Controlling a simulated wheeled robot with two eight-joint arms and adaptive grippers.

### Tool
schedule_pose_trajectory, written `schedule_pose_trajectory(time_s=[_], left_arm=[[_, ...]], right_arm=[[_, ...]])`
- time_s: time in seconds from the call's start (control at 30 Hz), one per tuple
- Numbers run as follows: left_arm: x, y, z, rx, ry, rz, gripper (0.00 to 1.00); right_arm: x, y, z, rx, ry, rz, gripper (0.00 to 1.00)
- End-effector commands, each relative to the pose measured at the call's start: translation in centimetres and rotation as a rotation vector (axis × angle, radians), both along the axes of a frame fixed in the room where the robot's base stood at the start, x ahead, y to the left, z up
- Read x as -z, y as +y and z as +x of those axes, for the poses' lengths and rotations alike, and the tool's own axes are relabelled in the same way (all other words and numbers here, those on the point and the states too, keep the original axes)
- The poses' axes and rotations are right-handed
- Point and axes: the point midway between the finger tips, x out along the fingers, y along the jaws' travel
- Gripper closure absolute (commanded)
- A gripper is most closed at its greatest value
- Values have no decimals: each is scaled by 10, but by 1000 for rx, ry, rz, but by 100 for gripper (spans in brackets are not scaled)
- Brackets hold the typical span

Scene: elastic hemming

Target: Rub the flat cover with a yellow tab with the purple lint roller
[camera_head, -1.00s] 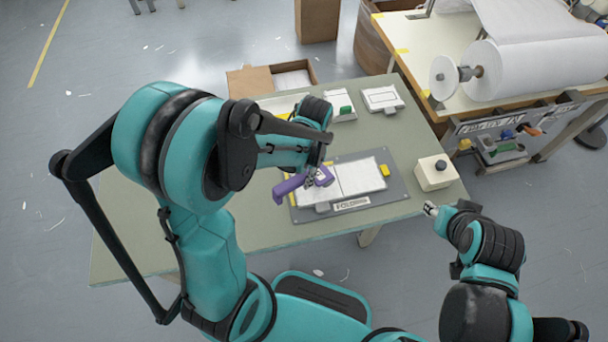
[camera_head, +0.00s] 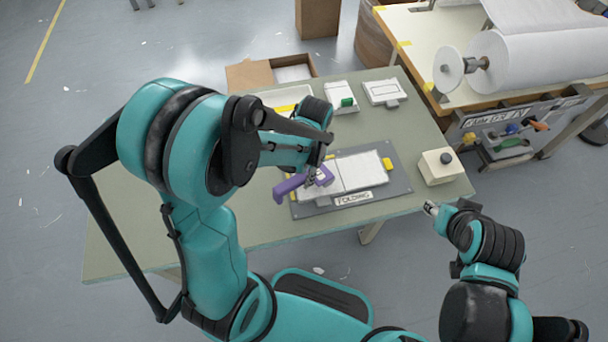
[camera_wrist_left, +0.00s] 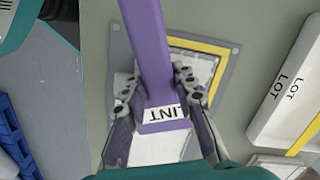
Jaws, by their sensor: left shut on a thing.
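The flat white cover (camera_head: 362,174) lies on a grey board marked FOLDING (camera_head: 398,184) on the table. Its yellow tab (camera_head: 387,164) sticks out at the right end. My left gripper (camera_head: 313,179) is shut on the purple lint roller (camera_head: 290,186) at the cover's left end. In the left wrist view the roller (camera_wrist_left: 153,50) sits between both fingers (camera_wrist_left: 158,90), with a white label on it. I cannot tell whether its head touches the cover. My right gripper (camera_head: 431,208) hangs off the table's front edge, apart from everything; its fingers are too small to judge.
A cream box with a black button (camera_head: 438,167) stands right of the board. Two white packs, one with a green tab (camera_head: 341,97) and one with a grey tab (camera_head: 384,92), lie at the back. The table's left front is clear.

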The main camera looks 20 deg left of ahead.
Motion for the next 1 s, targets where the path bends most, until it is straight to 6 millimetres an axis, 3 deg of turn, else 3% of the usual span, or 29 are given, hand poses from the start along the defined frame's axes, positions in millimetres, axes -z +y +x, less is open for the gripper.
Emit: schedule_pose_trajectory(time_s=[1.0], left_arm=[[19,0,0,0,0,0,97]], right_arm=[[17,0,0,0,0,0,60]])
